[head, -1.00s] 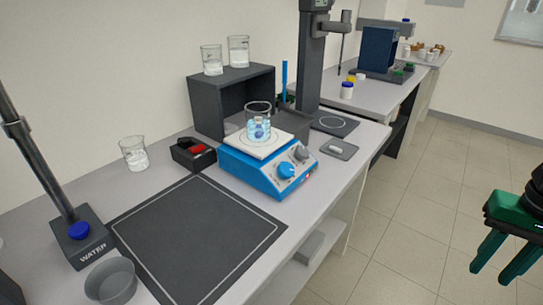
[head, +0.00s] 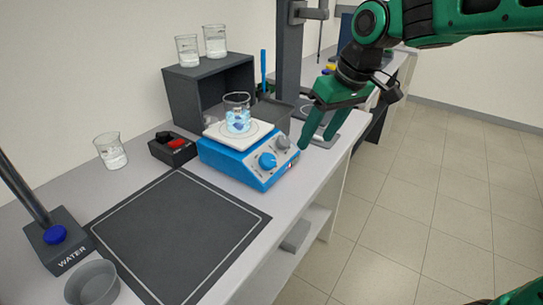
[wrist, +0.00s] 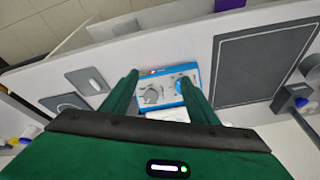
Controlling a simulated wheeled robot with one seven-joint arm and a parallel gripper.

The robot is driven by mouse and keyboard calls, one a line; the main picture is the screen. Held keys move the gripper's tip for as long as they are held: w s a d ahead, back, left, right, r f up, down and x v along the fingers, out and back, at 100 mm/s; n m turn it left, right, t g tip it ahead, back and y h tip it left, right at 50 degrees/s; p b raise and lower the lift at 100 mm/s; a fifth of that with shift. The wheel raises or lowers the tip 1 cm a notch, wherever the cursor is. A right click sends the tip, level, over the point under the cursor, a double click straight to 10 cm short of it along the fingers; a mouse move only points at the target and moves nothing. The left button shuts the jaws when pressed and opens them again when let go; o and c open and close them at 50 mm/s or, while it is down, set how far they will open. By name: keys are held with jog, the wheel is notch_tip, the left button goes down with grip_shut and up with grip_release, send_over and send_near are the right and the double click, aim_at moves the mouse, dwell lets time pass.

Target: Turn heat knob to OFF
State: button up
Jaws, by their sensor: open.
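The blue hotplate (head: 228,160) stands on the bench with a white top plate. Its sloped front carries a blue knob (head: 267,160) and a grey knob (head: 283,142); I cannot read which is the heat knob. A beaker with blue contents (head: 237,115) stands on the plate. My gripper (head: 316,140) is open and empty, just right of the grey knob and apart from it. In the wrist view the grey knob (wrist: 152,96) shows between the fingers, and the blue knob (wrist: 181,83) lies by the right finger, partly hidden.
A dark shelf box (head: 210,85) with two beakers on top stands behind the hotplate. A black tray with a red item (head: 175,147) is to its left. A dark mat (head: 178,235) lies in front. A tall dark stand (head: 290,60) rises behind. The floor at right is clear.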

jog(key=n+y, duration=0.1)
jog(key=n, duration=0.1)
send_near(269, 159)
jog(key=x, duration=0.9)
jog(key=c, duration=1)
